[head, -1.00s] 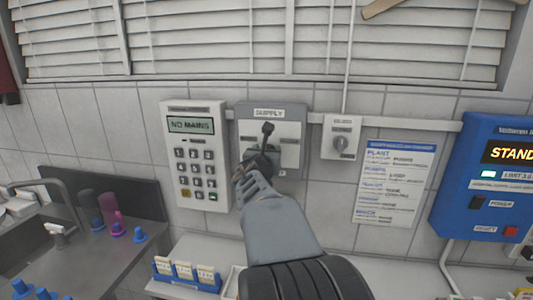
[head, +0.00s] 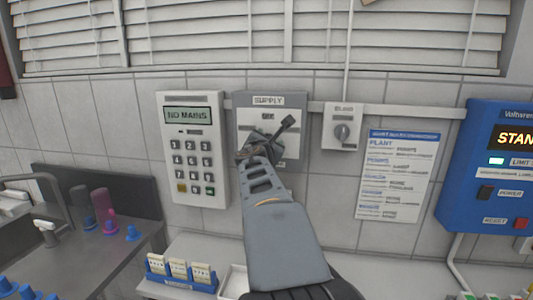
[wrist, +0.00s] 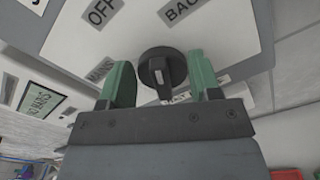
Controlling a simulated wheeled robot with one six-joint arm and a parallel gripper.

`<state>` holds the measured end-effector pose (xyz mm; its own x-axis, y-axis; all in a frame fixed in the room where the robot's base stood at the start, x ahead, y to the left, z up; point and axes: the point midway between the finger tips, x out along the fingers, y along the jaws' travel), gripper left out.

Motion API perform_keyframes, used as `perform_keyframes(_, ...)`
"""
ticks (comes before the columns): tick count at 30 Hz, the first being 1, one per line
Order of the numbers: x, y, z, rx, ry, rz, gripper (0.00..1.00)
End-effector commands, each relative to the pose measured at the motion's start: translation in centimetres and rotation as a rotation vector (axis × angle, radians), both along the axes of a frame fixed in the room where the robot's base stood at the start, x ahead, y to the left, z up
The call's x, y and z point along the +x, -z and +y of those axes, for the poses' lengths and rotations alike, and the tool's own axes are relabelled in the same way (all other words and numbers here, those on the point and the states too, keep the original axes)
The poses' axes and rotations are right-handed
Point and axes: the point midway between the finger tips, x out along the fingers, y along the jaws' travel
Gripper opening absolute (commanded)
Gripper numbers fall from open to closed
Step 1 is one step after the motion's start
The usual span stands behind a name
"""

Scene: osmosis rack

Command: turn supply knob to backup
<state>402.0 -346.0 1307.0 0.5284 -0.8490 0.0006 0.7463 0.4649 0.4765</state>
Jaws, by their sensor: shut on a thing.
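The supply panel (head: 244,120) is a grey plate with a white face on the tiled wall. In the wrist view the round black knob (wrist: 162,66) sits between the two green fingers of my gripper (wrist: 160,88). OFF (wrist: 103,12) shows at the upper left, MAINS at the left, and a cut-off "BAC" label (wrist: 180,9) at the upper right.
A keypad box (head: 191,140) reading NO MAINS is close on the left. A small knob box (head: 343,126), a printed sheet (head: 398,176) and a blue unit (head: 487,165) are on the right. A counter with a card rack (head: 180,272) is below.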

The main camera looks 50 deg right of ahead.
Motion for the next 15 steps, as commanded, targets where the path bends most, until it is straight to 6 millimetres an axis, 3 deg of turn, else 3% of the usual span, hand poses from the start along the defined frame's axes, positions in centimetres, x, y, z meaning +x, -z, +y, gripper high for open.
perform_keyframes(15,-0.40,0.67,-0.26,0.218,0.001,-0.351,0.34)
